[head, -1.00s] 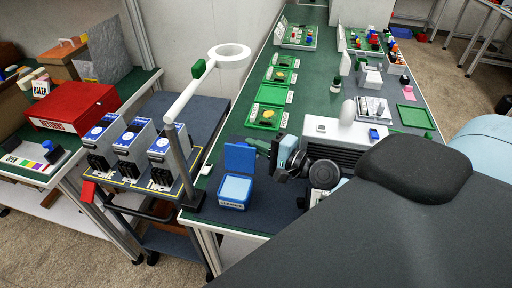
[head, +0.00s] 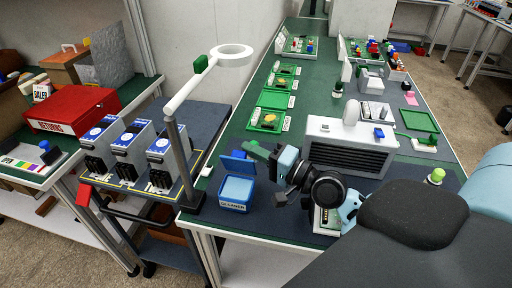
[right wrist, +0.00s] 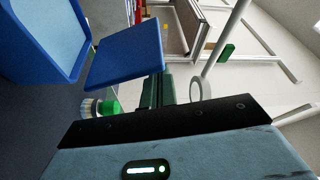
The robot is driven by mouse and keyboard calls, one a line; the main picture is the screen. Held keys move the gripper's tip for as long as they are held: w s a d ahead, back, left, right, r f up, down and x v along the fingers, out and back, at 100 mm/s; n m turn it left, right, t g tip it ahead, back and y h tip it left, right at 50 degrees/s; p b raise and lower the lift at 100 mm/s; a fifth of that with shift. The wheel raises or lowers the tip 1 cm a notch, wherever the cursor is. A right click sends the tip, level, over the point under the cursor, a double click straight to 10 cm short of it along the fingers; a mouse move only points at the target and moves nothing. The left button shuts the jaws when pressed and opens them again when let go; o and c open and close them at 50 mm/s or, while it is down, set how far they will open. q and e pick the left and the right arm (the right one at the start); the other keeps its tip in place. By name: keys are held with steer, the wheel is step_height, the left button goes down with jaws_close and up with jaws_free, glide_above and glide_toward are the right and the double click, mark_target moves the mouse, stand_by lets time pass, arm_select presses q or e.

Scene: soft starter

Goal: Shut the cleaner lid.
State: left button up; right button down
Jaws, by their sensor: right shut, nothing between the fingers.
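The cleaner box (head: 235,193) is a small blue open container with a light blue inside and a label on its front. It stands on the dark mat near the bench's front left. Its blue lid (head: 238,165) is hinged at the back and stands raised and tilted; the opening still shows. My right gripper (head: 258,151) is shut and empty, close behind the lid's upper right side. Contact cannot be told. In the right wrist view the lid (right wrist: 125,55) lies just beyond the gripper, with the box (right wrist: 45,40) at left. My left gripper is not in view.
A lamp post (head: 180,160) with a ring head rises left of the box. A white vented unit (head: 348,147) stands right of my gripper. Green trays (head: 268,120) lie behind. A green-topped brush-like item (right wrist: 103,106) is close by in the right wrist view.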

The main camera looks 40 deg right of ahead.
steer(key=shift+s+a+n, duration=0.45)
steer(key=shift+a+n, duration=0.05)
steer(key=shift+n, duration=0.3)
steer(key=shift+s+a+f, duration=0.1)
steer(key=shift+s+a, duration=0.35)
steer(key=shift+a, duration=0.1)
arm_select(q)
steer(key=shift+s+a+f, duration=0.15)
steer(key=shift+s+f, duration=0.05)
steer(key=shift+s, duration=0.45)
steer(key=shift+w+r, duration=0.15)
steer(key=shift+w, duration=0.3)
